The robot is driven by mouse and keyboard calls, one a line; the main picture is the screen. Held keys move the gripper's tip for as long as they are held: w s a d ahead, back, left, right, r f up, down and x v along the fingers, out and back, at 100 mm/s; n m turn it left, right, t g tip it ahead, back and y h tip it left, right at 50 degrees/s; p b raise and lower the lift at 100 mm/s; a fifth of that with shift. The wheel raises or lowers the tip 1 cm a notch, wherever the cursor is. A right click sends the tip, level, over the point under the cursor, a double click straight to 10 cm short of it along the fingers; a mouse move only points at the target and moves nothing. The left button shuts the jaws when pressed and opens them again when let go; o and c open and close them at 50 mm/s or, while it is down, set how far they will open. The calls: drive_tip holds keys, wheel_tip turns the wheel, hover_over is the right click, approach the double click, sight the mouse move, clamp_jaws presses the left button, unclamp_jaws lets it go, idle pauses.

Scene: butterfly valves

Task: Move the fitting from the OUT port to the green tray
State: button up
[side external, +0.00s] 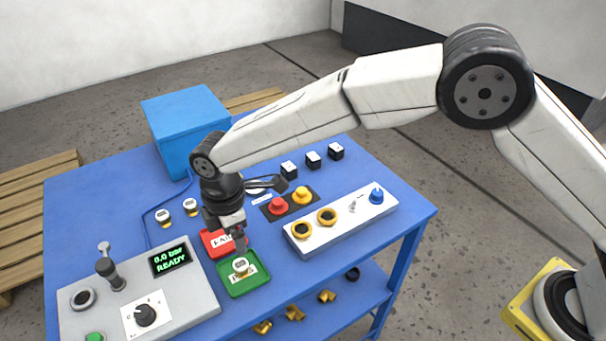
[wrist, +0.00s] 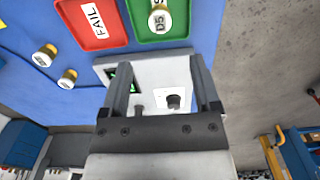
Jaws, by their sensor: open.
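A small fitting with a white cap and brass-coloured rim (side external: 240,265) sits on the green tray (side external: 258,287). In the wrist view the fitting (wrist: 161,17) shows a "D5" mark and lies near the top edge, on the green tray (wrist: 185,29). My gripper (side external: 239,240) hangs above and just behind the fitting in the side view, by the red tray's edge. In the wrist view my gripper (wrist: 160,66) has its fingers wide apart with nothing between them. I cannot make out which opening is the OUT port.
A red FAIL tray (side external: 214,245) adjoins the green tray. Two similar fittings (side external: 163,217) (side external: 190,207) stand on the blue table. A grey control box (side external: 195,312) reads "0.0 bar READY". A white panel (side external: 345,226), buttons and a blue box (side external: 185,125) are nearby.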

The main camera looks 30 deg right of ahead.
drive_tip(key=shift+r, duration=1.15)
drive_tip(key=shift+d, duration=0.1)
drive_tip(key=s+d+r+m+t, duration=0.1)
drive_tip(key=d+m, duration=0.3)
drive_tip(key=d, duration=0.6)
drive_tip(key=s+d+r+m, duration=0.15)
drive_tip(key=d+m, duration=0.35)
drive_tip(key=d, duration=0.5)
drive_tip(key=s+d+m+t, duration=0.1)
drive_tip(key=s+d+m, duration=0.8)
drive_tip(key=s+d, duration=0.4)
drive_tip(key=shift+s+d+f+t, duration=0.2)
drive_tip(key=shift+d+f+t, duration=0.15)
drive_tip(key=shift+d, duration=0.55)
